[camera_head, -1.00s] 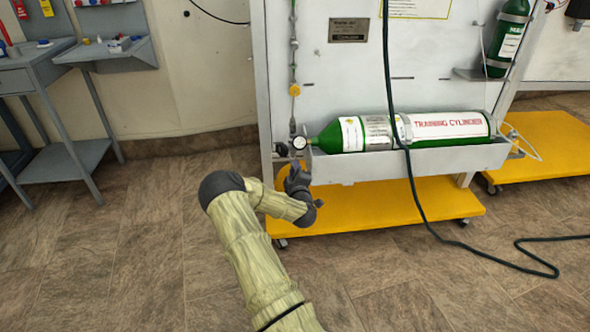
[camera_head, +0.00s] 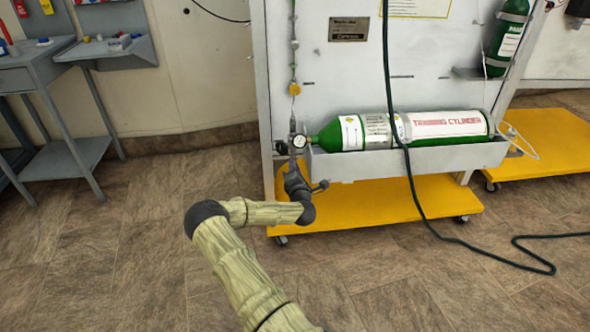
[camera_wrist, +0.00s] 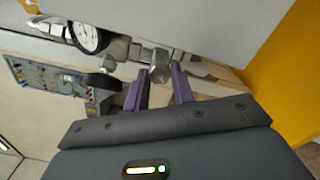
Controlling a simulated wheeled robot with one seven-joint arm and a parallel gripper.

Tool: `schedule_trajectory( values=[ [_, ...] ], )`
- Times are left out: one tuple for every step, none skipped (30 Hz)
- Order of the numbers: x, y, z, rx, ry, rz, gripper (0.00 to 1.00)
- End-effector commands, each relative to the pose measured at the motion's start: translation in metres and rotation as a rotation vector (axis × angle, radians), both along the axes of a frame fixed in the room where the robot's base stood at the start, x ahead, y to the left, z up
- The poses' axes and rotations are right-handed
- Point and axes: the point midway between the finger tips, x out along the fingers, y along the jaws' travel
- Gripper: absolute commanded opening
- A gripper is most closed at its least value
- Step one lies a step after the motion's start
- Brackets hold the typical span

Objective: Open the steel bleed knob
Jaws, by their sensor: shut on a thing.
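The steel bleed knob (camera_wrist: 160,64) shows in the wrist view at the end of a steel fitting, between the tips of my gripper (camera_wrist: 159,79). The two purple-grey fingers are closed on it, one on each side. In the head view my gripper (camera_head: 293,168) is just below the pressure gauge (camera_head: 299,141) at the left end of the green training cylinder (camera_head: 327,136). The knob is too small and covered to make out there. The gauge (camera_wrist: 88,37) is large at the upper left in the wrist view.
The cylinder lies in a grey trough (camera_head: 410,160) on a white panel above a yellow wheeled base (camera_head: 390,203). A dark green hose (camera_head: 404,150) hangs in front and runs along the floor. A grey workbench (camera_head: 75,155) stands at left. The floor between is clear.

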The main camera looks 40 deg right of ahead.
Motion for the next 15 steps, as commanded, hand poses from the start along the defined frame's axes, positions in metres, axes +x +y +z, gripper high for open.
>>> schedule_trajectory(
  values=[
    [0.0001, 0.0017, -0.0029, -0.036, 0.028, 0.003, 0.02],
    [-0.0001, 0.0014, -0.0032, -0.061, 0.044, 0.003, 0.02],
    [-0.0002, 0.0012, -0.0032, -0.094, 0.063, 0.003, 0.02],
    [-0.0002, 0.0013, -0.0033, -0.117, 0.079, 0.002, 0.02],
    [-0.0001, 0.0013, -0.0036, -0.142, 0.094, 0.002, 0.02],
    [0.0, 0.0015, -0.0037, -0.174, 0.113, 0.004, 0.02],
    [0.0001, 0.0016, -0.0038, -0.198, 0.128, 0.004, 0.02],
    [0.0, 0.0016, -0.0037, -0.223, 0.143, 0.004, 0.02],
    [-0.0001, 0.0014, -0.004, -0.255, 0.163, 0.004, 0.02],
    [-0.0003, 0.0012, -0.0041, -0.28, 0.178, 0.004, 0.02],
    [-0.0002, 0.0011, -0.0038, -0.303, 0.192, 0.003, 0.02],
    [-0.0003, 0.0011, -0.0041, -0.337, 0.212, 0.003, 0.02],
    [-0.0003, 0.0013, -0.0044, -0.359, 0.227, 0.004, 0.02],
    [-0.0001, 0.0013, -0.004, -0.385, 0.241, 0.003, 0.02],
    [-0.0001, 0.0013, -0.0042, -0.415, 0.26, 0.004, 0.02]
  ],
)
